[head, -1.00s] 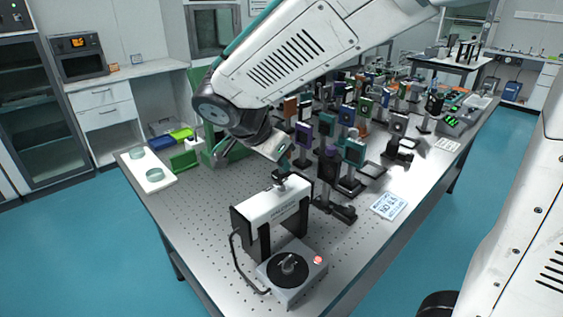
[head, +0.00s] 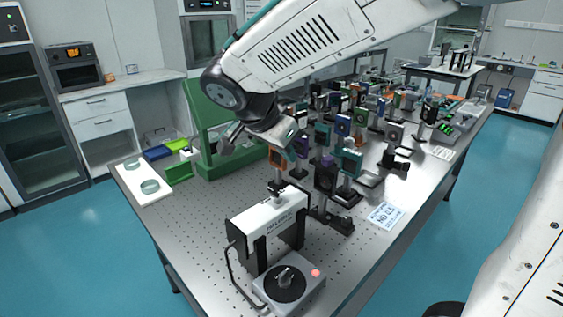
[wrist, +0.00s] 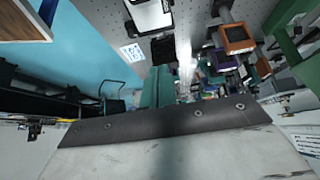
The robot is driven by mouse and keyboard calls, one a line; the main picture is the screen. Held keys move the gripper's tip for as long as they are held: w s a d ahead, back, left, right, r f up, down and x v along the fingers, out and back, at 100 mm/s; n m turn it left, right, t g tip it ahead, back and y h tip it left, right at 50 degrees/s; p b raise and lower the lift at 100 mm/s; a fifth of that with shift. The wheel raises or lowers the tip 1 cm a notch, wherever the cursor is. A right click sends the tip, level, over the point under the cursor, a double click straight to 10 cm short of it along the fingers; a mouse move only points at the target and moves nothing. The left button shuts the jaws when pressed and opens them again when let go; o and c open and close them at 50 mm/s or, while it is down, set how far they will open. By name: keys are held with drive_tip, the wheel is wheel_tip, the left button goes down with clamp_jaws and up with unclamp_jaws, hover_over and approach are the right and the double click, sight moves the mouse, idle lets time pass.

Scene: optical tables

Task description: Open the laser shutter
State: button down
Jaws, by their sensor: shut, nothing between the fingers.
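The white laser (head: 268,218) sits on black supports near the front of the perforated optical table. It also shows at the top of the wrist view (wrist: 150,14). A small black fitting (head: 276,187), perhaps the shutter, is at its far end; whether it is open or shut cannot be told.
A grey box with a black dial (head: 287,284) and red button stands before the laser. A black square mount (head: 325,178) and several coloured optics stand beyond it. A printed sign (head: 385,215) lies at right. A green stand (head: 212,140) is behind.

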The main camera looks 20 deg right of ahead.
drive_tip(key=s+a+r, duration=0.2)
drive_tip(key=a+r, duration=0.3)
drive_tip(key=a, duration=0.1)
drive_tip(key=shift+s+a+r, duration=0.3)
drive_tip(key=shift+s+r, duration=0.05)
drive_tip(key=shift+r, duration=0.05)
drive_tip(key=s+d+f+n+y, duration=0.2)
drive_tip(key=s+d+n, duration=0.2)
drive_tip(key=s, duration=0.2)
drive_tip(key=s+d+f+n+y, duration=0.2)
drive_tip(key=s+d+f+n, duration=0.1)
drive_tip(key=s+n, duration=0.2)
drive_tip(key=s+d+f+n+g+y, duration=0.1)
drive_tip(key=s+d+f+n+y, duration=0.1)
drive_tip(key=s, duration=0.7)
drive_tip(key=shift+s+d+f+n, duration=0.15)
drive_tip(key=shift+d+f+n, duration=0.5)
drive_tip(key=shift+d+n, duration=0.65)
